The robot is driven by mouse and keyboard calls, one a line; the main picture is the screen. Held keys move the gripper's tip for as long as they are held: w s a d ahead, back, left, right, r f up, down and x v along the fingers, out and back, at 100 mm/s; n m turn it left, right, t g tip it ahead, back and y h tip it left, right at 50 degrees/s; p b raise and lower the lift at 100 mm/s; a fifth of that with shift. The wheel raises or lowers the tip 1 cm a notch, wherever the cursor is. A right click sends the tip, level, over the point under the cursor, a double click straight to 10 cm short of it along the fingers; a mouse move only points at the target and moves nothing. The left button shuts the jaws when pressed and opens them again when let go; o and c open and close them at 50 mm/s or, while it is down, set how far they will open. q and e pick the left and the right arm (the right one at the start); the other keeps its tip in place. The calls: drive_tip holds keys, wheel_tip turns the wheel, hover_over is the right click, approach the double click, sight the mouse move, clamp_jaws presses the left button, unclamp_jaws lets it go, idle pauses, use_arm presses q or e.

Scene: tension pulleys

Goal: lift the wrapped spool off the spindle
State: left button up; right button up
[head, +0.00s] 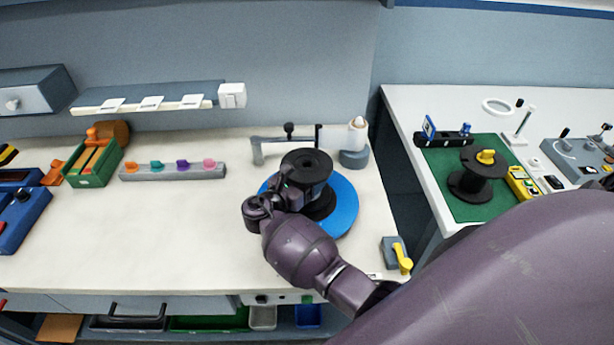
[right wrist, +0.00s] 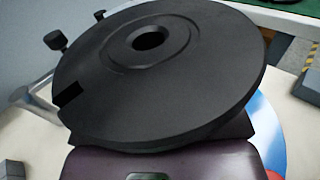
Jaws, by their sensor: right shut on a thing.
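A black spool (head: 307,163) with a round flange and a central hole is above the blue disc (head: 345,205) on the left bench. My right gripper (head: 293,186) is shut on the spool from its near left side. In the right wrist view the spool's top flange (right wrist: 190,85) fills most of the picture and looks tilted. The blue disc (right wrist: 268,135) shows behind it. A black round part under the spool rests on the disc. The spindle and the spool's wrapping are hidden, and I cannot tell whether the spool is clear of the spindle. My left gripper is not in view.
A grey post with an arm (head: 258,150) and a white-topped cone (head: 357,135) stand just behind the disc. A yellow-handled block (head: 397,255) is at the front right. Another black spool (head: 472,182) is on the green mat (head: 470,212).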

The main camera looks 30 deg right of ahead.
sight(307, 161)
drive_tip(key=shift+r, duration=0.95)
idle(0.7)
drive_tip(key=shift+r, duration=1.55)
drive_tip(key=shift+r, duration=0.1)
drive_tip(key=shift+r, duration=1.65)
drive_tip(key=shift+r, duration=0.15)
drive_tip(key=shift+r, duration=1.45)
drive_tip(key=shift+r, duration=1.95)
